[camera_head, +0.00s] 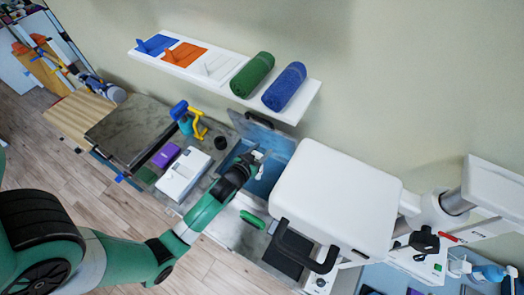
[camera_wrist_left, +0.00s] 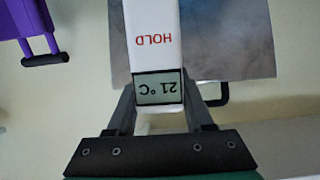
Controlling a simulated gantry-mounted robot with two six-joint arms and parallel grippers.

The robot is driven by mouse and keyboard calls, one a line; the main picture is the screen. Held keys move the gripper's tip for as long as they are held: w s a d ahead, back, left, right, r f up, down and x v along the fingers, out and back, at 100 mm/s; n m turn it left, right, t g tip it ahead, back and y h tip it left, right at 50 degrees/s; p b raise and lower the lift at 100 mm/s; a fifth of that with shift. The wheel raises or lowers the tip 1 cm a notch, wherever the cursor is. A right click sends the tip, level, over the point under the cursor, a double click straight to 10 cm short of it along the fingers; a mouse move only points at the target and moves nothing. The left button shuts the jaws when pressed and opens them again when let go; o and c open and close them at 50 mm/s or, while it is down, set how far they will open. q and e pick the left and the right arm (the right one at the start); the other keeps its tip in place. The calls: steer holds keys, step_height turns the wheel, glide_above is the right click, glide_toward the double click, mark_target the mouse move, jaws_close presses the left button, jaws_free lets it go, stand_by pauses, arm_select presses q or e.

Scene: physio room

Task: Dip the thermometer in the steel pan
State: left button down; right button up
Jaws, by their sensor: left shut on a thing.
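My left gripper (camera_head: 258,157) is shut on a white thermometer (camera_wrist_left: 155,25), which has red HOLD lettering and a small screen reading 21 °C. The wrist view shows the thermometer between the fingers (camera_wrist_left: 159,98); its far end is out of that picture. In the head view the gripper is over an open steel pan (camera_head: 268,176) with a bluish inside, partly hidden by the gripper and arm. A grey metal panel with a black handle (camera_head: 258,120) stands at its back. I cannot tell whether the thermometer touches anything in the pan. My right gripper is not in view.
A large white padded piece (camera_head: 335,205) stands close on the right. A white box (camera_head: 185,174), purple box (camera_head: 166,155) and dark cup (camera_head: 220,143) stand to the left. A wall shelf (camera_head: 215,88) holds a green towel (camera_head: 252,75) and blue towel (camera_head: 284,87).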

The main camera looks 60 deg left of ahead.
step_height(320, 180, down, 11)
steer(key=b, duration=1)
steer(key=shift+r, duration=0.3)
stand_by(2.9)
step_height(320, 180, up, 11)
steer(key=p, duration=1.1)
stand_by(1.6)
